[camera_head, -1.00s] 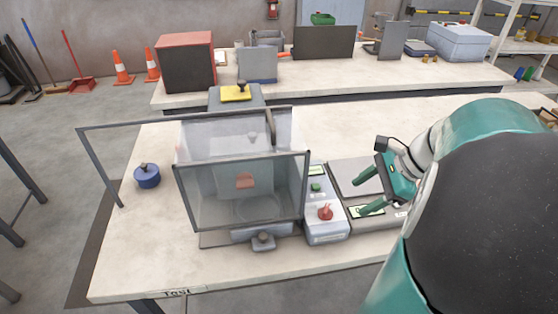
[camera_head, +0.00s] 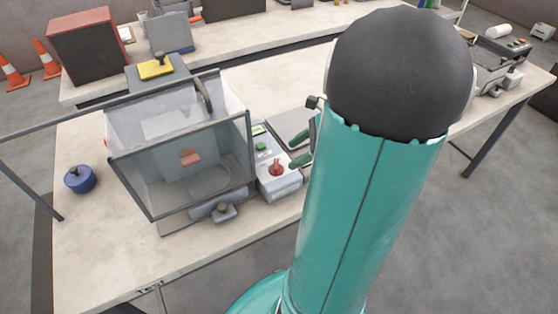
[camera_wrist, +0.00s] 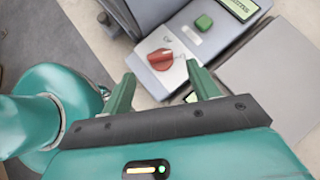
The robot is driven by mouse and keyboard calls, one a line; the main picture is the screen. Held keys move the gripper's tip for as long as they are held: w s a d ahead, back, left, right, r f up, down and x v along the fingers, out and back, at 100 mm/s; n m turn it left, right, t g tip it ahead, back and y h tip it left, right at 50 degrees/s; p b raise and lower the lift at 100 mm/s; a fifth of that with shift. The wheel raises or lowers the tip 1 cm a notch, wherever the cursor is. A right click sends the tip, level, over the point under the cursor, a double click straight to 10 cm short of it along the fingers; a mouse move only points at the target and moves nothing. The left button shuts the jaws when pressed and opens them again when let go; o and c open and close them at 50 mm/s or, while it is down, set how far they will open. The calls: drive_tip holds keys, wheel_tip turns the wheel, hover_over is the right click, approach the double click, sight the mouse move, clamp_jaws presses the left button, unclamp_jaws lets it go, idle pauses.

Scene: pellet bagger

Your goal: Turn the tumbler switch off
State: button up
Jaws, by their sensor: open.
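The tumbler switch is a red rotary knob (camera_wrist: 161,59) on a light panel of a grey control box (camera_wrist: 198,42). In the head view the red knob (camera_head: 276,169) stands on the box to the right of the clear-walled enclosure. My gripper (camera_wrist: 163,82) is open, with its two green fingers spread below the knob in the wrist view. The knob shows between and beyond the fingertips, and nothing is between the fingers. In the head view my gripper (camera_head: 296,149) is just right of the box, partly hidden by my arm. I cannot tell the knob's exact setting.
A green button (camera_wrist: 203,23) and a small display (camera_wrist: 241,8) sit beside the knob. The clear enclosure (camera_head: 180,150) stands left of the box. A blue lidded pot (camera_head: 80,179) is farther left. A flat grey plate (camera_wrist: 270,75) lies right of the box.

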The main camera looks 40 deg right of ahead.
sight(277, 163)
drive_tip(key=x, duration=0.6)
drive_tip(key=shift+w+a, duration=0.15)
drive_tip(key=c, duration=1)
